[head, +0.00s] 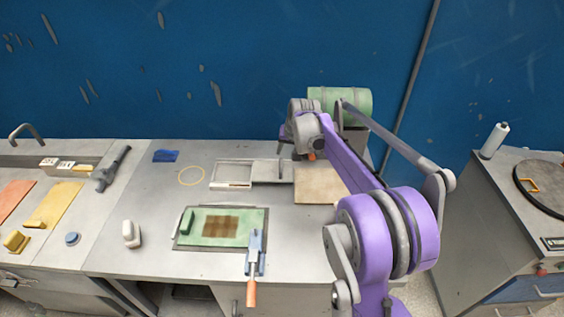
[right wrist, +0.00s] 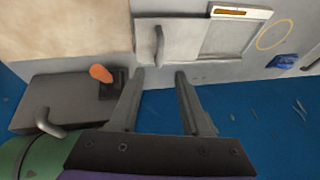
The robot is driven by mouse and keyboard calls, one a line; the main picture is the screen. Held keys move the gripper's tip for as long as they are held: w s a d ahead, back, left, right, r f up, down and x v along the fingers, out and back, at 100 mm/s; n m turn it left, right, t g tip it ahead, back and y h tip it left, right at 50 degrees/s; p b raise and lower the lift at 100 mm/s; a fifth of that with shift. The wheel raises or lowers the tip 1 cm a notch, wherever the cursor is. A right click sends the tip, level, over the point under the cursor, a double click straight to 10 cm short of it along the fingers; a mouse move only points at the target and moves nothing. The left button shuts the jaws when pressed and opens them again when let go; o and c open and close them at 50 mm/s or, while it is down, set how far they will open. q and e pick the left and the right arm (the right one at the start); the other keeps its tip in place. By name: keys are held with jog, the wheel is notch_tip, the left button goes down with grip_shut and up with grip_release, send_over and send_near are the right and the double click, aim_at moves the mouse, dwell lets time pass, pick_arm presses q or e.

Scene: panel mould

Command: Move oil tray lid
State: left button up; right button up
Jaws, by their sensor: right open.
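The oil tray (head: 231,184) is a pale shallow rectangular tray on the back middle of the grey table. Its grey lid (head: 265,171), a flat plate with an upright handle, lies at the tray's right side, leaving the left part open. In the right wrist view, the lid (right wrist: 178,46) and its curved handle (right wrist: 159,42) lie beyond the fingers, beside the open tray (right wrist: 228,38). My right gripper (right wrist: 160,75) is open and empty, with the handle roughly in line with its gap but apart from it. My left gripper is not in view.
A tan board (head: 314,186) lies right of the lid. A green panel (head: 221,238) lies in front. A yellow ring (head: 191,176) lies left.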

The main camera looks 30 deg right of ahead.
aim_at(281, 164)
jog(key=x, duration=0.9)
jog(key=shift+f, duration=0.2)
jog(key=shift+c, duration=0.2)
grip_shut()
dwell(0.9)
